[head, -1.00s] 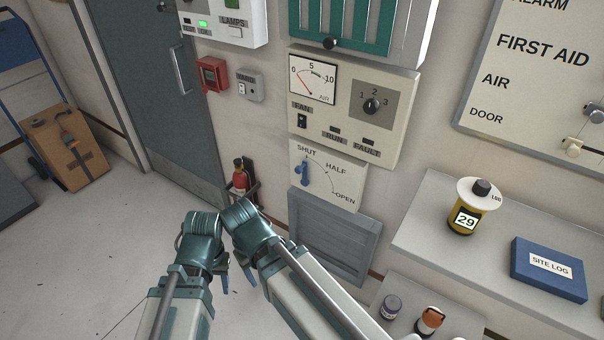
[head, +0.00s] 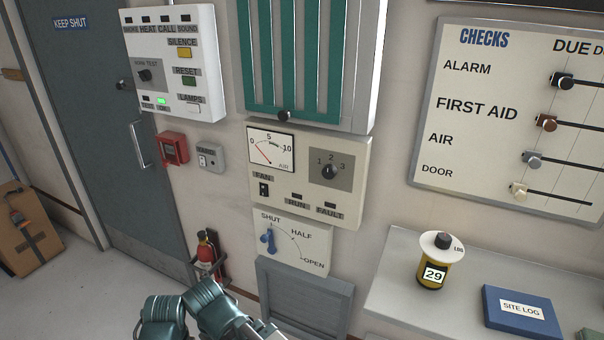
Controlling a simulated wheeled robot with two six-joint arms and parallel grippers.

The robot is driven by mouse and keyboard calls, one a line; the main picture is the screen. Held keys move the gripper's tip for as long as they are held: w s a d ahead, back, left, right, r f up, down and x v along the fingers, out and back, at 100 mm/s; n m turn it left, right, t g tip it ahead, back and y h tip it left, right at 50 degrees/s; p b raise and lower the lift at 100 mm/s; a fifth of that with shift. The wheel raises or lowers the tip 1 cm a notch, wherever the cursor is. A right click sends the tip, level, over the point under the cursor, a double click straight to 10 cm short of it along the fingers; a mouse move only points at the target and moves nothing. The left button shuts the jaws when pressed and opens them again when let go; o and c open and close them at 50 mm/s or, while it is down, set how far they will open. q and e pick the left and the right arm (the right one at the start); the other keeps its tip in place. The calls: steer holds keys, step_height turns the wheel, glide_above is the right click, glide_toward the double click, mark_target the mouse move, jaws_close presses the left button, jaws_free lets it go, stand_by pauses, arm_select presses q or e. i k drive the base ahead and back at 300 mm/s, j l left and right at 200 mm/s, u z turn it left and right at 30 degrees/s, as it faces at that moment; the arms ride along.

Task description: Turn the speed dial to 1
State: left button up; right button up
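The speed dial (head: 330,171) is a dark round knob on a grey square, with 1, 2 and 3 printed around its top. It sits on the right of the cream fan panel (head: 346,208). Its pointer looks roughly upward, towards 2, but is too small to read surely. Only teal links of my two arms show at the bottom edge, well below and left of the dial. The fingers of both grippers are out of the picture. Nothing touches the dial.
On the fan panel are an air gauge (head: 271,149) and a fan switch (head: 264,189). A blue shut-half-open lever (head: 267,242) sits below, with a fire extinguisher (head: 206,254) to its left. A shelf (head: 388,290) with a yellow canister (head: 434,268) and blue log book (head: 522,312) projects at right.

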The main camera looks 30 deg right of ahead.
mark_target(330, 171)
steer(key=j+z, duration=0.1)
steer(key=z, duration=0.3)
steer(key=k+z, duration=0.15)
steer(key=z, duration=0.3)
steer(key=k+j+z, duration=0.1)
steer(key=z, duration=0.7)
steer(key=k+j, duration=0.05)
steer(key=k, duration=0.05)
